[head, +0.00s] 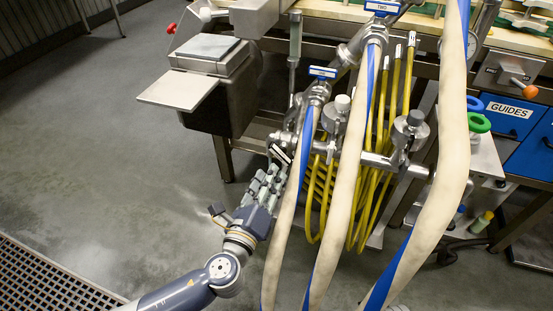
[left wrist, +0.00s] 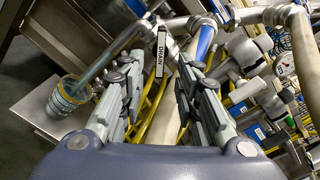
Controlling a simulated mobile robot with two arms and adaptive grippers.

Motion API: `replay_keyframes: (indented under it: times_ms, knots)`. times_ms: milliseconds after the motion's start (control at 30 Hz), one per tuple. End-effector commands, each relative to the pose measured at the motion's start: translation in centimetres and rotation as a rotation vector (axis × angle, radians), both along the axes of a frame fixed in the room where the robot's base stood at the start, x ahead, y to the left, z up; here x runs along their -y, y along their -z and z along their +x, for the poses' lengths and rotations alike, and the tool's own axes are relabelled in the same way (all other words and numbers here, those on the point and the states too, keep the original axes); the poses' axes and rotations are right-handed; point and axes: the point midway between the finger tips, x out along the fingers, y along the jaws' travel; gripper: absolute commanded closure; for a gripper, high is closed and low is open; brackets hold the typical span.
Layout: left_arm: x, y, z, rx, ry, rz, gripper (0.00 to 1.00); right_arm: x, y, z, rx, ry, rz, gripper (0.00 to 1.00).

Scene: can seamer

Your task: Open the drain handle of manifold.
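The drain handle (left wrist: 160,52) is a narrow white lever with dark lettering that reads DRAIN in the left wrist view. It stands roughly upright in that picture, between and beyond my left fingers. In the head view the handle (head: 281,153) shows small at the left end of the metal manifold (head: 375,160). My left gripper (head: 274,165) is just below and left of the manifold end. In the left wrist view my left gripper (left wrist: 162,70) is open, its two fingers apart on either side of the handle. I cannot tell if either finger touches it. My right gripper is not in view.
Thick cream hoses (head: 345,170) hang right of my left gripper, with coiled yellow hoses (head: 320,195) behind. Blue-labelled valve handles (head: 322,72) sit above. A metal box with a tray (head: 180,90) stands upper left. The grey floor at left is clear, with a grate (head: 45,280) below.

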Motion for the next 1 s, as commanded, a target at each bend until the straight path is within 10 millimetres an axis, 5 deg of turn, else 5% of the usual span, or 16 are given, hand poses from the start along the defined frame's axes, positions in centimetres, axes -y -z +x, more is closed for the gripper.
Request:
replay_keyframes:
  times_ms: [500,900,1000]
  knots:
    - [2.6,0.1,7.9,-0.002,0.001,-0.004,0.7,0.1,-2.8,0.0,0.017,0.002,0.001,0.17]
    - [2.9,0.1,8.7,-0.004,0.001,-0.004,0.7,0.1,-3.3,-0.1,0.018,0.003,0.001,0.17]
    - [2.9,0.1,8.7,-0.004,0.001,-0.004,0.88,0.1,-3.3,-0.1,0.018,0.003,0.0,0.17]
